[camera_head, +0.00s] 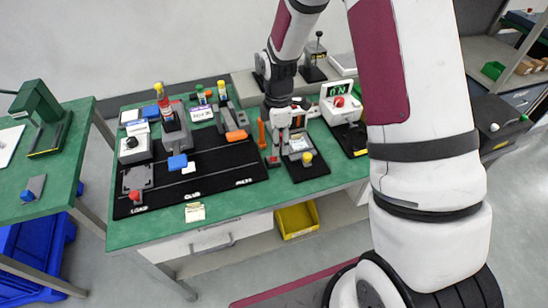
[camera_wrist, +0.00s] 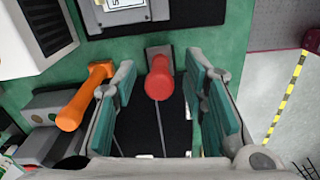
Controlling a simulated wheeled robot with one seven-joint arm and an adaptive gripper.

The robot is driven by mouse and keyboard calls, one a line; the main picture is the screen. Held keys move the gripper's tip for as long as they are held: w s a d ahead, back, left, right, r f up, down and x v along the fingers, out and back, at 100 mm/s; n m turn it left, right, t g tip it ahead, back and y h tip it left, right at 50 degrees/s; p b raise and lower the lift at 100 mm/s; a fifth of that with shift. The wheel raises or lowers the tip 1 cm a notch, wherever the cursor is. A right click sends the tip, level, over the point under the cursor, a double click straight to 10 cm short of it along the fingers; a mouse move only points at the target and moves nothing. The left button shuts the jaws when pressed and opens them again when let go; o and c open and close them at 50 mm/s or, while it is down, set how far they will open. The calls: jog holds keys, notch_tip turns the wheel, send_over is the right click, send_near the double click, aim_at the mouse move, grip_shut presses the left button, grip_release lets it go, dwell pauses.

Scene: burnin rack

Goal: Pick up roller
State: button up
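No label marks the roller, and I cannot tell for sure which tool it is. A red round-ended handle (camera_wrist: 159,80) with a grey end plate stands between my open fingers in the wrist view. It shows small and red in the head view (camera_head: 273,161). My gripper (camera_wrist: 163,70) has its green-padded fingers on either side of the red handle, with gaps visible. In the head view my gripper (camera_head: 286,134) is low over the green bench. An orange-handled tool (camera_wrist: 84,98) is just outside the left finger; it also shows in the head view (camera_head: 262,133).
A black mat (camera_head: 215,175) with several fixtures lies left. A yellow bin (camera_head: 297,220) is below the bench.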

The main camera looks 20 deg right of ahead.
notch_tip(320, 180, down, 2)
jog(key=shift+f, duration=0.1)
grip_shut()
jog(key=shift+r, duration=0.2)
